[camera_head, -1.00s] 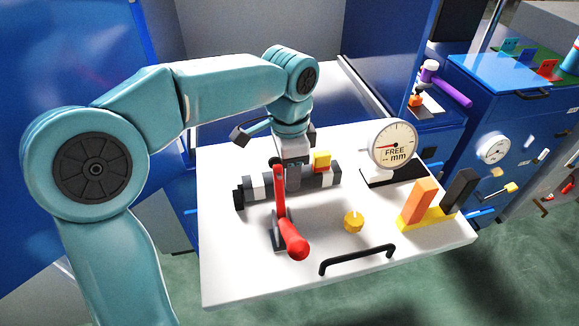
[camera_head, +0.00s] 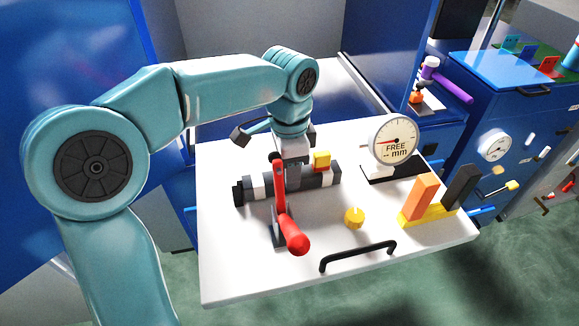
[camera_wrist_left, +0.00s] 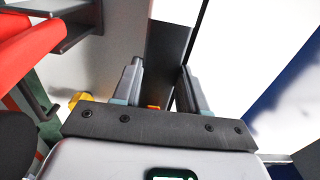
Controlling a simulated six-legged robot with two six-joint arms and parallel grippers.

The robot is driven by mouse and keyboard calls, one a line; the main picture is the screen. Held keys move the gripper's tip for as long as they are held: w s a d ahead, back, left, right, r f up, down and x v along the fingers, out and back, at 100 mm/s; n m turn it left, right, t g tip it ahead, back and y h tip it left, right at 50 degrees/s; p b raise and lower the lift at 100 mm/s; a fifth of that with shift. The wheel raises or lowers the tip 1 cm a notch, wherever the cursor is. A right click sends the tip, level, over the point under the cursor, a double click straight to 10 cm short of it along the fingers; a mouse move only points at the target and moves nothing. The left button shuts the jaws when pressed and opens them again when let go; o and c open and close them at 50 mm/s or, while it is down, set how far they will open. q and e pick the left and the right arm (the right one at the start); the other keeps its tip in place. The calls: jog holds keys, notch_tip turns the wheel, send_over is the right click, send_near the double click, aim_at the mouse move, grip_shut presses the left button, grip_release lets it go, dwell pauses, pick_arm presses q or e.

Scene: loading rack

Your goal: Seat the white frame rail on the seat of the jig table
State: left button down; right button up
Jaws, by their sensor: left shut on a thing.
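The white frame rail (camera_head: 258,187) lies lengthwise among dark blocks on the white top of the jig table (camera_head: 225,255); only short white stretches of it show. My left gripper (camera_head: 293,180) points down at its middle and is shut on it. My wrist and the red lever hide part of the rail. In the left wrist view my gripper's two fingers (camera_wrist_left: 160,85) stand on either side of a dark strip, and a white piece (camera_wrist_left: 175,12) shows beyond. I cannot tell whether the rail rests fully in the seat. My right gripper is not in view.
A red-handled lever clamp (camera_head: 293,235) stands in front of the rail. A dial gauge reading FREE (camera_head: 396,138), a yellow knob (camera_head: 355,217), orange and black blocks (camera_head: 424,197) and a black handle (camera_head: 358,256) occupy the right and front.

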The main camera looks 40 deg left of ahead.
pick_arm(q)
jog(key=shift+f+b, duration=0.5)
jog(key=shift+f, duration=0.15)
jog(key=c, duration=0.5)
grip_release()
notch_tip(320, 180, up, 16)
jog(key=shift+r+p, duration=0.2)
jog(key=shift+p, duration=0.95)
jog(key=shift+s, duration=0.1)
